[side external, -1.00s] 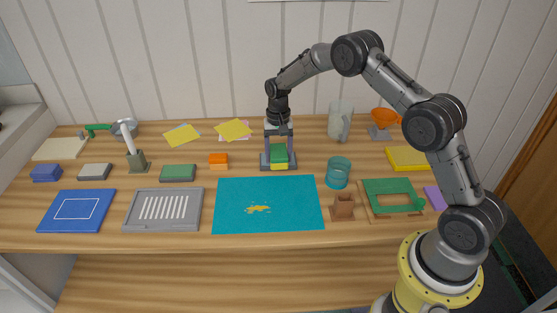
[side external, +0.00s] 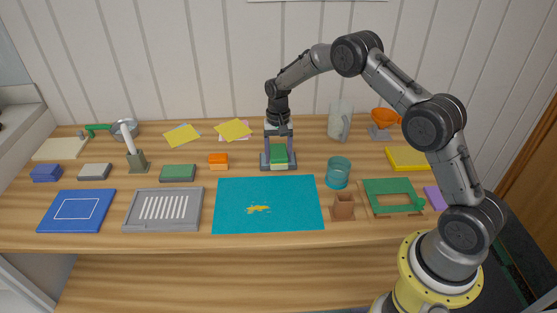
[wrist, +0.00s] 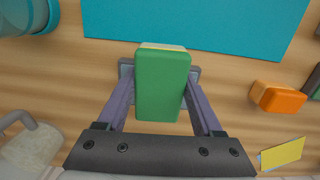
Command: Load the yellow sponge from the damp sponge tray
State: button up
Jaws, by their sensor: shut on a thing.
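My gripper (side external: 279,163) is shut on a green-topped block (side external: 279,154), which looks like a sponge. Its front face looks pale in the side view. In the wrist view, the block (wrist: 163,85) lies between the two fingertips, with a thin yellow and whitish strip at its far edge. The gripper is low, just behind the teal mat (side external: 300,200); I cannot tell whether the block touches the table. A yellow slab (side external: 408,158) lies at the right. Which thing is the damp sponge tray is unclear; a grey slotted tray (side external: 195,211) lies front left.
The teal mat bears a yellow splotch (side external: 258,209). A teal cup (side external: 338,175) stands right of my gripper, an orange block (side external: 218,160) left. A clear pitcher (side external: 339,125) and an orange funnel (side external: 385,117) stand behind. A blue tray (side external: 50,216) lies far left.

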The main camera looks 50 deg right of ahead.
jog(key=shift+r, duration=3.5)
